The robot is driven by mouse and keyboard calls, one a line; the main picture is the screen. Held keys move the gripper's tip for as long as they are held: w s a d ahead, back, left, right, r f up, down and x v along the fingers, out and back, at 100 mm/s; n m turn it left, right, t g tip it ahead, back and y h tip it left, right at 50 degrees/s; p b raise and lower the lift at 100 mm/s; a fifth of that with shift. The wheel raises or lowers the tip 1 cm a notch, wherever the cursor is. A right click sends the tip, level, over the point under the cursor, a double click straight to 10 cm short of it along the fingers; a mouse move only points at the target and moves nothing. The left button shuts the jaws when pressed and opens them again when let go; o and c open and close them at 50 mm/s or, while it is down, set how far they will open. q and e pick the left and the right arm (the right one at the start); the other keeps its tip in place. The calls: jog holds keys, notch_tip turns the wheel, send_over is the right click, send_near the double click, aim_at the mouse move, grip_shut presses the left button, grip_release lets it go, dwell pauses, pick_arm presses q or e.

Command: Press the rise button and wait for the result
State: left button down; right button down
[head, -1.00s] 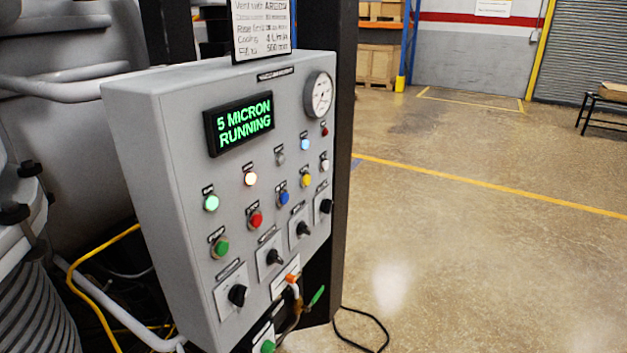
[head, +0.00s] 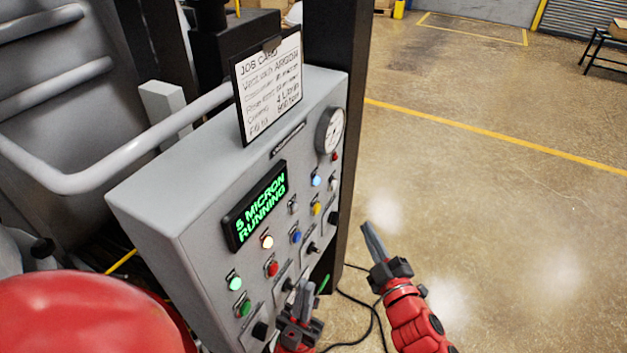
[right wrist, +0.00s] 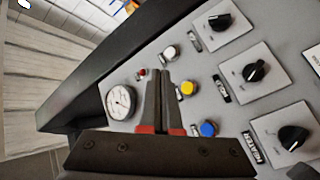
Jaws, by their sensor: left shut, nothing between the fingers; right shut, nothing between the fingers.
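The grey control panel (head: 165,215) stands left of centre in the head view. Its display (head: 256,206) reads "5 MICRON RUNNING" in green. Below it are a green button (head: 244,309), a red button (head: 272,268), a blue button (head: 296,236), a yellow button (head: 316,208) and a white button (head: 332,185); their labels are too small to read, so I cannot tell which is rise. My left gripper (head: 304,292) is shut in front of the lower knobs. My right gripper (head: 368,232) is shut, right of the panel; in the right wrist view its fingers overlap the panel between gauge and yellow button (right wrist: 189,88).
A job card (head: 268,87) stands on the panel's top. A pressure gauge (head: 330,130) sits at its upper right. A pale curved rail (head: 120,165) is at left. A black cable (head: 372,325) lies on the floor. The floor to the right is mostly clear.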

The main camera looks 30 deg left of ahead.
aim_at(318, 209)
jog(key=shift+s+d+r, duration=0.1)
jog(key=shift+s+r, duration=0.05)
jog(key=shift+r, duration=0.05)
jog(key=a+b, duration=0.5)
jog(key=a, duration=0.4)
jog(key=shift+w, duration=0.2)
dwell(2.0)
jog(key=shift+a+b, duration=0.4)
jog(key=shift+b, duration=0.05)
